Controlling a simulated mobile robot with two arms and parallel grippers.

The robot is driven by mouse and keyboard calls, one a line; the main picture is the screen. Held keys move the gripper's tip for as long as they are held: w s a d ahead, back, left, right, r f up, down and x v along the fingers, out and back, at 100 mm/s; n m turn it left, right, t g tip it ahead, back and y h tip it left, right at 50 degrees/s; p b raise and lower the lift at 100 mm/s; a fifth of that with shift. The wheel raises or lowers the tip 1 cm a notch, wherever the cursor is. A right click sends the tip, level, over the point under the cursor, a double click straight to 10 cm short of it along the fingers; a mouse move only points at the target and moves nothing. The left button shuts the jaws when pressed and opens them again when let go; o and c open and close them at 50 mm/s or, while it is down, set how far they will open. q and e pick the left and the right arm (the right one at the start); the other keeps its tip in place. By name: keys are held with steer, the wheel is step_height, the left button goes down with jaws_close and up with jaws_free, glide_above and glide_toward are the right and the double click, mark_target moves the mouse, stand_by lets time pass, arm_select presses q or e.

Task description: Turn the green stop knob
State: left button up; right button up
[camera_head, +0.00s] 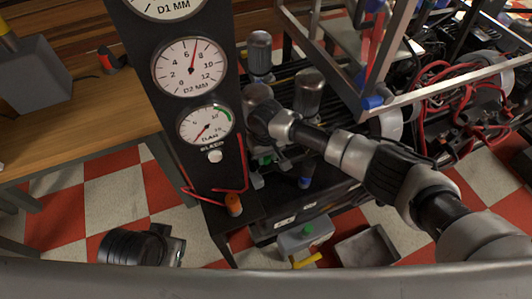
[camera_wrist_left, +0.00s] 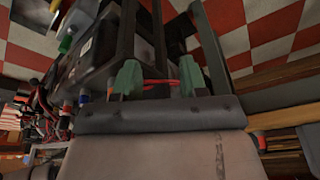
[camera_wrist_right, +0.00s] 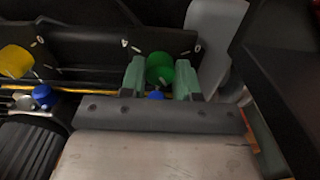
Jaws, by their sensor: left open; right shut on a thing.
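The green stop knob (camera_wrist_right: 160,68) shows in the right wrist view, standing on a dark panel. My right gripper (camera_wrist_right: 161,80) has its two green fingers on either side of the knob and is shut on it. In the head view my right gripper (camera_head: 268,160) reaches the machine beside the gauge panel; the held knob cannot be made out clearly there. My left gripper (camera_wrist_left: 157,77) is open in the left wrist view, with red tubing and dark posts visible beyond its fingers.
In the right wrist view a yellow knob (camera_wrist_right: 15,62) and a blue knob (camera_wrist_right: 43,97) sit left of the gripper. The gauge panel (camera_head: 181,108) stands left of my right arm. A grey box (camera_head: 305,238) with a green button and yellow handle is below.

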steer(key=n+p, duration=0.1)
steer(key=n, duration=0.1)
steer(key=shift+n, duration=0.3)
arm_select(q)
steer(key=shift+w+p+x, duration=0.25)
steer(key=shift+p+x, duration=0.4)
steer(key=shift+x, duration=0.55)
arm_select(e)
steer(key=shift+n, duration=1.4)
arm_select(q)
steer(key=shift+d+r, duration=0.1)
arm_select(e)
steer(key=o, duration=0.9)
steer(key=shift+r, duration=0.2)
arm_select(q)
step_height(320, 180, down, 12)
steer(key=g+p, duration=0.1)
steer(key=p, duration=0.2)
steer(key=shift+s, duration=0.15)
arm_select(e)
step_height(320, 180, up, 10)
steer(key=shift+r, duration=0.2)
